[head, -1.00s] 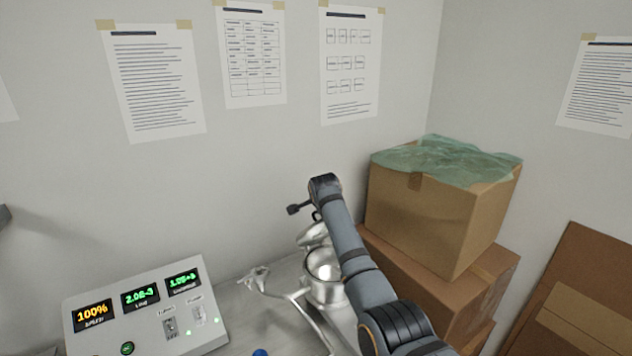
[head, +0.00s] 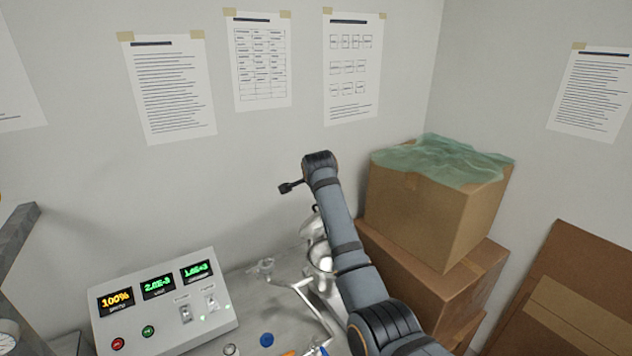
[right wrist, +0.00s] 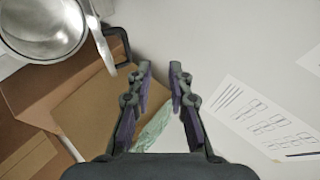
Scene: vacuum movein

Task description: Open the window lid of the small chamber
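The small chamber (head: 321,262) is a shiny metal vessel behind my right arm in the head view; its round open mouth also shows at the top left of the right wrist view (right wrist: 42,28). A metal lid (head: 311,222) stands tilted up above the mouth, partly hidden by my arm. In the right wrist view a thin metal edge with a dark handle (right wrist: 117,42) sits beside the mouth, probably the lid. My right gripper (right wrist: 160,72) is open and empty, its fingers apart from the chamber and handle. My left gripper is not in view.
Stacked cardboard boxes (head: 432,225) with green wrap on top stand right of my right arm. A control box (head: 165,305) with lit displays is at the lower left. Metal pipework (head: 315,300) lies beside the chamber. A grey bar (head: 15,240) shows at the left edge.

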